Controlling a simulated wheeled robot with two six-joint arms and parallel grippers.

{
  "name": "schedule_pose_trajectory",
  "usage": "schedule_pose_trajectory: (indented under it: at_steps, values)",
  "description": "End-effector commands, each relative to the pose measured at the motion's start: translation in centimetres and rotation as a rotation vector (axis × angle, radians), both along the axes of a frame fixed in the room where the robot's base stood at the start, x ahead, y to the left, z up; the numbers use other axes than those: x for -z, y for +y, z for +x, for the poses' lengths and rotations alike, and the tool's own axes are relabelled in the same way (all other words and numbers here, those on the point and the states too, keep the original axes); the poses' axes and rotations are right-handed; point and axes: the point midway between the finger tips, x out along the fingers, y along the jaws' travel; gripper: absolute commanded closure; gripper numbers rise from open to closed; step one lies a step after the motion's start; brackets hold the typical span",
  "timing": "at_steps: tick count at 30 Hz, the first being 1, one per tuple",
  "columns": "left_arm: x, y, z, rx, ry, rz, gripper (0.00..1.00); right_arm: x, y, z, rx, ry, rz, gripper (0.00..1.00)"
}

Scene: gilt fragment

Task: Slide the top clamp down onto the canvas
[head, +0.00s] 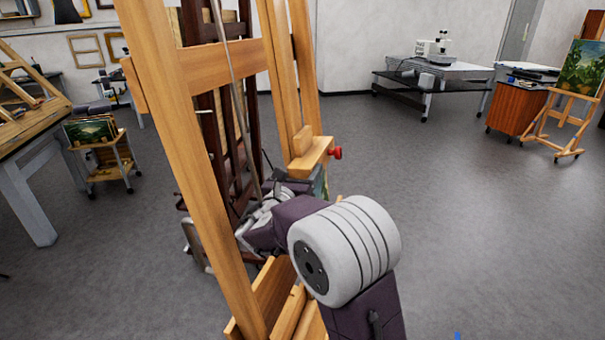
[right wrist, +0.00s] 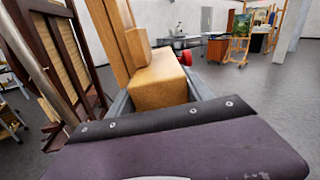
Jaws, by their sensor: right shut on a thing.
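The top clamp (head: 312,156) is a light wooden block on the wooden easel (head: 190,130), with a red knob (head: 336,153) on its right side. In the right wrist view the clamp (right wrist: 160,82) sits between the grey fingers of my right gripper (right wrist: 160,98), which is shut on it. The red knob (right wrist: 187,58) shows just behind the block. In the head view my right arm hides most of the gripper and the area below the clamp. A small greenish patch just under the clamp may be the canvas; most of it is hidden. My left gripper is not in view.
A dark wooden easel (head: 205,110) stands just behind the light one. A worktable (head: 22,140) and a small cart (head: 103,160) are at left. A black table (head: 430,85), an orange-brown cabinet (head: 520,108) and a small easel (head: 572,110) stand far right. The floor at right is clear.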

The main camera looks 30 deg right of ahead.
Motion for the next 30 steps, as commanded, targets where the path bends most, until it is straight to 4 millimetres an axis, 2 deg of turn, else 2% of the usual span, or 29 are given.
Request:
schedule_pose_trajectory:
  at_steps: [1, 7, 8, 9, 10, 20, 30]
  values:
    - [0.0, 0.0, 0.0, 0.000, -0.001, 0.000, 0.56, 0.7, 0.0, -0.1, 0.001, 0.013, 0.010, 1.00]
    - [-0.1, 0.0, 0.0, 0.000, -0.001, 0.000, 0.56, 0.6, 0.0, -0.1, 0.002, 0.015, 0.012, 1.00]
    - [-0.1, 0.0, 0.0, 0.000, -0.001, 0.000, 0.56, 0.6, 0.0, -0.1, 0.002, 0.015, 0.012, 0.36]
    - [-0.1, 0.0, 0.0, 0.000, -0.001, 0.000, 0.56, 0.6, 0.0, -0.1, 0.002, 0.014, 0.012, 0.25]
    - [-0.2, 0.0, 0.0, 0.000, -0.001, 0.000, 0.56, 0.6, 0.0, -0.1, 0.002, 0.014, 0.012, 0.20]
    - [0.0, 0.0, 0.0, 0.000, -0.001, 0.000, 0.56, 0.5, 0.3, -0.2, 0.001, 0.011, 0.009, 0.20]
    - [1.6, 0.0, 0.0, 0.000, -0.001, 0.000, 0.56, 0.6, 5.5, -4.6, -0.003, 0.010, 0.010, 0.20]
